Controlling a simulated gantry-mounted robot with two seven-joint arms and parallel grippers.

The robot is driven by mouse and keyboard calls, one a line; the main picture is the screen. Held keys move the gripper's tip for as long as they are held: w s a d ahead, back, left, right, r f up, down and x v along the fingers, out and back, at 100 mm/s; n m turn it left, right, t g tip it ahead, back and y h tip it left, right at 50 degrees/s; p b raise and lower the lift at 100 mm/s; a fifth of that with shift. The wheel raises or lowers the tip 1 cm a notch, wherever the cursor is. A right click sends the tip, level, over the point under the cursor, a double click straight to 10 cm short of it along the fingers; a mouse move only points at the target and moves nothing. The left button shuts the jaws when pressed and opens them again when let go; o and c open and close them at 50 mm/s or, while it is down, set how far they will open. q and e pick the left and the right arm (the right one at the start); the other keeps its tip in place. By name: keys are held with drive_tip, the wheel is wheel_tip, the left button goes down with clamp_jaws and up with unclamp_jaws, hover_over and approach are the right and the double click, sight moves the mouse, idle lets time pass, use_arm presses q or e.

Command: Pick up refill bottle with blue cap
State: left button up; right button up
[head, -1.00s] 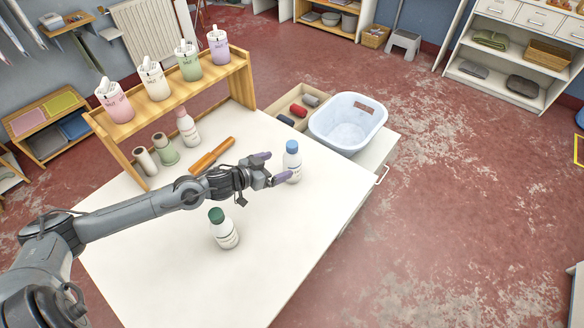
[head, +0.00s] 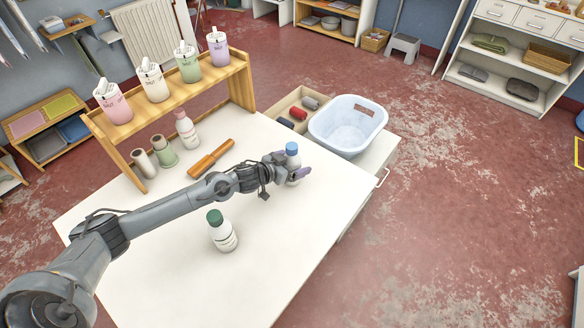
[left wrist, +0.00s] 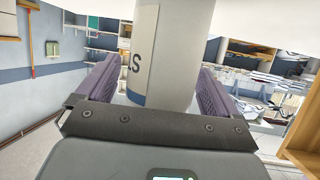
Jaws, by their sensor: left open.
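The refill bottle with the blue cap (head: 292,150) stands upright on the white table (head: 170,240), towards its right side. My left gripper (head: 291,165) is open around it, with a finger on either side of the body. In the left wrist view the pale bottle body (left wrist: 172,55) fills the space between the two purple fingers of my left gripper (left wrist: 160,90), with gaps at the sides. The bottle's lower part is partly hidden by the gripper in the head view. My right gripper is not in view.
A green-capped bottle (head: 223,232) stands in front of my left forearm. A wooden rack (head: 160,97) holds several dispensers. A pale blue tub (head: 347,124) is at right.

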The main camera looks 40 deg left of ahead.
use_arm(q)
drive_tip(key=shift+w+f, duration=0.15)
drive_tip(key=shift+w, duration=0.25)
drive_tip(key=c, duration=1)
drive_tip(key=shift+c, duration=0.2)
